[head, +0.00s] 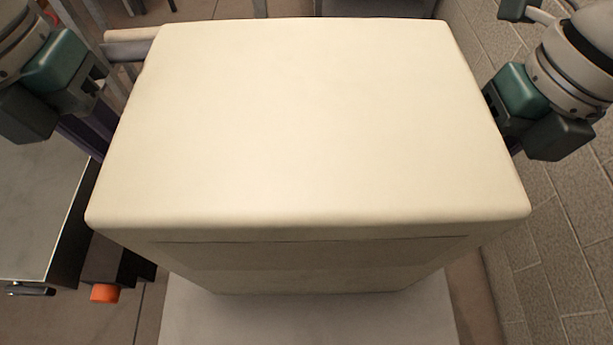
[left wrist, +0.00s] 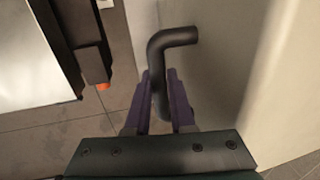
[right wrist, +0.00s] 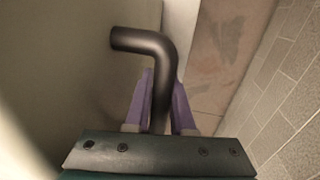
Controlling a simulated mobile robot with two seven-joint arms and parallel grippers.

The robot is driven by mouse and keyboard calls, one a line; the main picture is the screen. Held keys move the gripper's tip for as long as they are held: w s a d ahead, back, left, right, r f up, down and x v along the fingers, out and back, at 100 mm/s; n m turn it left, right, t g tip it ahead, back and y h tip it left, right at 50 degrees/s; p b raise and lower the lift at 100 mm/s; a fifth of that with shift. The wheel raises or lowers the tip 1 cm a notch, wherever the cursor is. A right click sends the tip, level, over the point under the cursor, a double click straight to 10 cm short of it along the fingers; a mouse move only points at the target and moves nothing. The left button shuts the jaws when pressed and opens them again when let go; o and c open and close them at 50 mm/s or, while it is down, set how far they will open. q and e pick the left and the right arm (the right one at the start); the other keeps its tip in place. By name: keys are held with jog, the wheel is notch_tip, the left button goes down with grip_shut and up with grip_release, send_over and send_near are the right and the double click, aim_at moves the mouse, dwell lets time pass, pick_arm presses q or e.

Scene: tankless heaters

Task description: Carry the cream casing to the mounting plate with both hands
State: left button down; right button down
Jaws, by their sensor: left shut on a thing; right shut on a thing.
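The large cream casing (head: 310,120) fills the middle of the head view, its broad top face toward the camera. In the left wrist view my left gripper (left wrist: 160,82) has its purple fingers shut on a dark bent handle (left wrist: 172,38) beside the casing's pale wall (left wrist: 275,70). In the right wrist view my right gripper (right wrist: 163,82) is shut on a matching dark handle (right wrist: 145,42) on the casing's other side (right wrist: 60,70). In the head view the casing hides both sets of fingertips. I cannot make out the mounting plate for certain.
A grey-topped bench or cabinet (head: 35,210) stands at the left, with a dark part with an orange end (head: 105,293) beside it. A pale flat surface (head: 310,320) lies below the casing. A block wall (head: 565,240) runs close along the right.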

pick_arm(q)
jog(key=shift+r, duration=0.25)
pick_arm(e)
jog(key=shift+r, duration=0.25)
